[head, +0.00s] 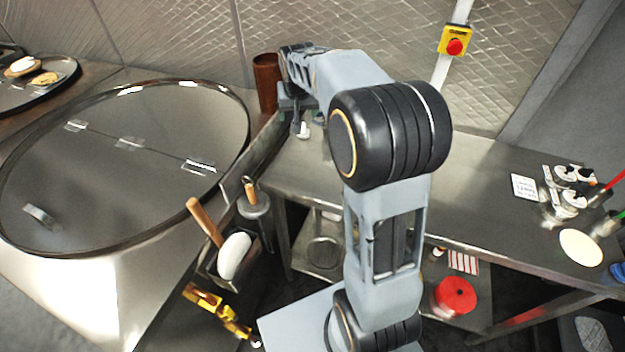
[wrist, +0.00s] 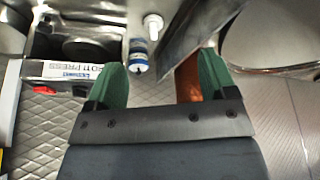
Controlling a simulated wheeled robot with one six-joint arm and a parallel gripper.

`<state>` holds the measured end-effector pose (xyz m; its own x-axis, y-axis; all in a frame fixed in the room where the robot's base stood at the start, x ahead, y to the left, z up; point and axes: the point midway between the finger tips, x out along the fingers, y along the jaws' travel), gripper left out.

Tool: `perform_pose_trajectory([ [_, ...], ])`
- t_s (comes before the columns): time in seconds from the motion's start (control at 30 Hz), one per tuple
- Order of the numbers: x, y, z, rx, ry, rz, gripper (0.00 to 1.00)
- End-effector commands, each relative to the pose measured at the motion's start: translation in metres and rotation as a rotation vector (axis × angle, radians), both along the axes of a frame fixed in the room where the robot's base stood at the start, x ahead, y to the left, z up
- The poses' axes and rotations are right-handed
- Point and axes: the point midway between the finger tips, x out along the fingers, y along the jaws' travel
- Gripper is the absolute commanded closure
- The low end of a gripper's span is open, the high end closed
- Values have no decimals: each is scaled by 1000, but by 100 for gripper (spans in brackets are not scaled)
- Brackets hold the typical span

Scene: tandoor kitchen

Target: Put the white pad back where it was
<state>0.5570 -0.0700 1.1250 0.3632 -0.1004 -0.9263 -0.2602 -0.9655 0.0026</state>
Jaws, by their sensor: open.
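A white oval pad (head: 235,256) sits tilted in a metal holder on the side of the tandoor, beside a wooden handle (head: 205,222). A flat cream round piece (head: 580,247) lies near the right end of the steel counter; I cannot tell whether it is a pad or bread. My gripper (wrist: 163,78) is open and empty, its green fingers spread. In the head view it reaches over the far end of the counter, near the brown cylinder, mostly hidden by my arm. The white pad does not show in the wrist view.
The tandoor's round lid (head: 100,165) fills the left. A brown cylinder (head: 266,82) stands at the back. A blue-and-white container (wrist: 139,55) shows beyond my fingers. The steel counter (head: 480,205) has free room mid-right; small containers (head: 568,188) crowd its right end.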

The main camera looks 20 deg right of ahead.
Motion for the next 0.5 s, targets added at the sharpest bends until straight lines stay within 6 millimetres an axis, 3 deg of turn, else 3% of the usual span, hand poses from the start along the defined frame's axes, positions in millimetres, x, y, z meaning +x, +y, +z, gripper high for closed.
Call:
perform_pose_trajectory([
  [0.03, -28, 11, 12, -1, -5, 28, 22],
  [0.1, -64, 24, 20, -1, -4, 67, 22],
  [0.3, -160, 51, 18, -2, 2, 164, 22],
  [0.5, -222, 64, -1, -1, 5, 230, 22],
])
